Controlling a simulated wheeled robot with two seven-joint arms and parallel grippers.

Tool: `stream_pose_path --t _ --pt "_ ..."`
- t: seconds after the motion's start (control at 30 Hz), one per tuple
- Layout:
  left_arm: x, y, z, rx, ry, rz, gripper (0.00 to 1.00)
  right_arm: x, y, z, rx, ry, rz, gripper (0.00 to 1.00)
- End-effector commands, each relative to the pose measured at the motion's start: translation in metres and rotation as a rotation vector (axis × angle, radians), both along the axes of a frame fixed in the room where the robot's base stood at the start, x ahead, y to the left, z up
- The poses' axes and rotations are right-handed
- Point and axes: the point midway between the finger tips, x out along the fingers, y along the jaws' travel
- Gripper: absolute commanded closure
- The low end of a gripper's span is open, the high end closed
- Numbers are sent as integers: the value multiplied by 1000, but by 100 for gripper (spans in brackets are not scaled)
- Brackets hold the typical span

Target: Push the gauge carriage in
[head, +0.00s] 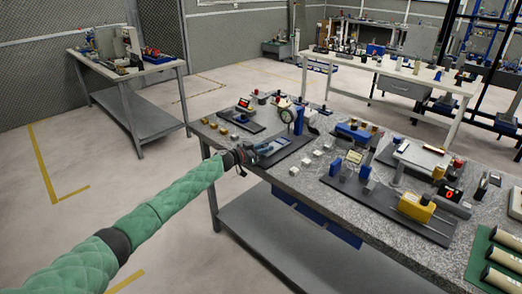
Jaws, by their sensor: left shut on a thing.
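A round dial gauge (286,103) with a pale face stands at the far end of a dark base plate (292,145) near the left end of the granite bench. A blue block (299,121) stands beside the gauge. My left gripper (265,149) reaches in over the bench's near left edge at the front of this plate. It is shut on a small blue-grey part there, which looks like the gauge carriage; the jaws and sleeve hide much of it. My right gripper is not in view.
Small white blocks (306,163) lie right of the plate. A dark plate with brass-coloured pieces (228,130) lies left. A yellow-block fixture (416,207) and green mat (495,262) are farther right. Open floor (130,200) lies left of the bench.

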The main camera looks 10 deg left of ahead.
Motion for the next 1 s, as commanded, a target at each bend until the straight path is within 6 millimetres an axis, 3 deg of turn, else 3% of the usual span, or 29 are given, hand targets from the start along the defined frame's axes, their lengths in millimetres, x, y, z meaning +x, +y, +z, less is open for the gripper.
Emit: stream_pose_path --t 0.17,0.2,0.3,0.73,1.0 --pt "0 1 0 1 1 2 100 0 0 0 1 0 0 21" --pt "0 1 0 1 1 2 74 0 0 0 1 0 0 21" --pt "0 1 0 0 0 1 58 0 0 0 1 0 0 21" --pt "-6 9 -1 2 -1 1 58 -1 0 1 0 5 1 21" --pt "-30 37 -2 3 0 2 58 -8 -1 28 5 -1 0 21"
